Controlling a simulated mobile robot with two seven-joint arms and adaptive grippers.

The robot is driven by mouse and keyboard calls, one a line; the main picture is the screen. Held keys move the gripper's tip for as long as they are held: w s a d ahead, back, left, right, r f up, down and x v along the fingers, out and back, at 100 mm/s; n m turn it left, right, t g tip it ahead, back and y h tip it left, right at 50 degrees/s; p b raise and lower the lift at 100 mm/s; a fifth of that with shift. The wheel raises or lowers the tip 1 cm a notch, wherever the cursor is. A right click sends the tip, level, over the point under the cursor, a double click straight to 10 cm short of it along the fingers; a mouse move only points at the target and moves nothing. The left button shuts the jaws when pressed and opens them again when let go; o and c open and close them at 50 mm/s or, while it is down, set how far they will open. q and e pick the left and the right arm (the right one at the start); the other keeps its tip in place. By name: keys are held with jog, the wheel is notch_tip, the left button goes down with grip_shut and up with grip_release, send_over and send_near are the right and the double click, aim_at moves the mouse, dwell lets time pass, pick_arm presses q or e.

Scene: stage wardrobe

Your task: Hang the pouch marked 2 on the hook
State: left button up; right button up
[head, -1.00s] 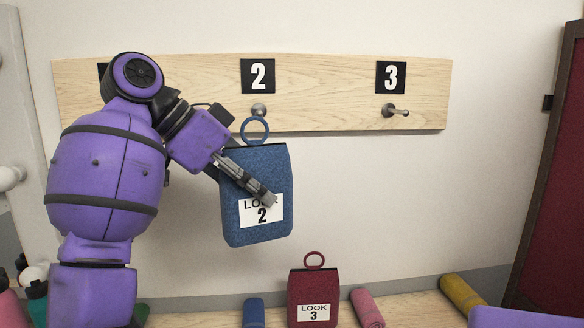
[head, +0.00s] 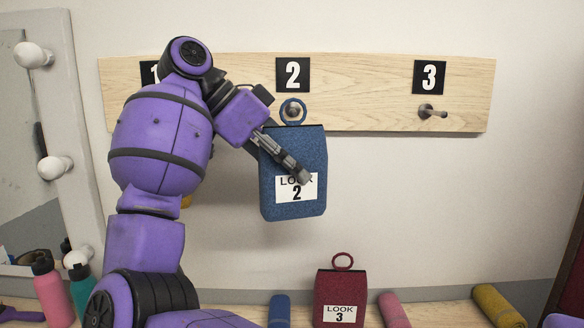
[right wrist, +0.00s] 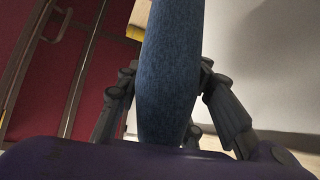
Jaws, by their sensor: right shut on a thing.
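The blue pouch (head: 309,147) with a white "LOOK 2" label hangs nearly upright just below the number 2 plate (head: 293,75). My right gripper (head: 290,160) is shut on the pouch. In the right wrist view the pouch's side (right wrist: 172,75) stands between the fingers. The pouch's blue ring (head: 282,105) frames the grey hook (head: 292,110) under the 2 in the head view. I cannot tell whether the ring is around the hook or only in front of it. My left gripper is not in view.
The wooden board (head: 365,105) also has a free hook (head: 432,112) under the 3. A red pouch (head: 339,290) marked 3 stands on the shelf below, among rolled cloths (head: 499,307). A mirror with bulbs (head: 32,55) is at left.

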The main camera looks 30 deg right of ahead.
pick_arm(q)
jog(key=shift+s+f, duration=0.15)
pick_arm(e)
jog(key=w+d+f, duration=0.1)
jog(key=w+d, duration=0.2)
jog(key=w, duration=0.2)
jog(key=shift+f, duration=0.15)
dwell(0.9)
jog(key=o, duration=1.4)
jog(key=shift+c, duration=0.2)
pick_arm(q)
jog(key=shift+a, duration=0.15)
